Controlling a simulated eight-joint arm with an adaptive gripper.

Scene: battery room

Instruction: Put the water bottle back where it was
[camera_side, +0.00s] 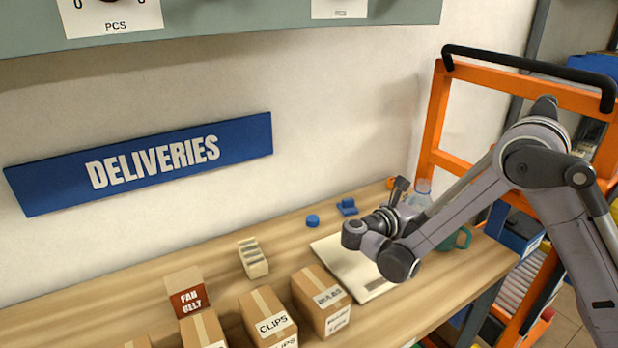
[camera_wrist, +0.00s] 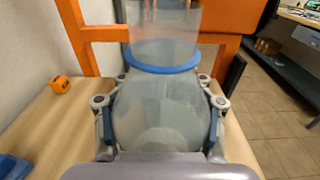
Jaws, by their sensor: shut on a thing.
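The water bottle (camera_wrist: 160,85) is clear with a blue ring around it. It fills the middle of the wrist view, between the two fingers of my gripper (camera_wrist: 160,105), which is shut on its wide body. In the side view the top part of the bottle (camera_side: 422,187) shows at the right end of the wooden bench (camera_side: 215,259), behind my arm. My arm hides its lower part and most of my gripper. I cannot tell whether its base touches the bench.
A pale flat board (camera_side: 340,251) lies left of my gripper, with blue pieces (camera_side: 313,220) behind it. A teal mug (camera_side: 464,239) is partly behind my arm. An orange frame (camera_side: 437,125) stands at the bench end. Cardboard boxes (camera_side: 320,287) line the front.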

